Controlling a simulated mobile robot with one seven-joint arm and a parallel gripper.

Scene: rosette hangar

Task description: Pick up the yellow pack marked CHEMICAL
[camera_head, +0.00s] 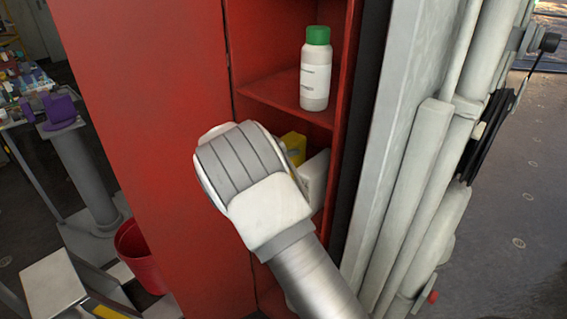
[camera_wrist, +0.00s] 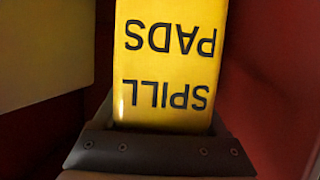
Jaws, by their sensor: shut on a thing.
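A yellow pack (camera_wrist: 168,60) fills the middle of the wrist view. Its dark lettering reads SPILL PADS, upside down; the word CHEMICAL does not show on the visible face. My gripper (camera_wrist: 163,112) is shut on this pack, with dark jaw parts at both sides of its near end. In the head view a small piece of yellow (camera_head: 294,143) shows inside the red cabinet, behind my wrist. My wrist hides most of it and the fingers there. I cannot tell whether the pack still rests on the shelf.
The red cabinet (camera_head: 150,110) has narrow shelves; a white bottle with a green cap (camera_head: 316,75) stands on the shelf above. Red walls lie close beside the pack. A pale panel (camera_wrist: 45,50) is at the wrist view's left. A red bucket (camera_head: 140,252) stands at left.

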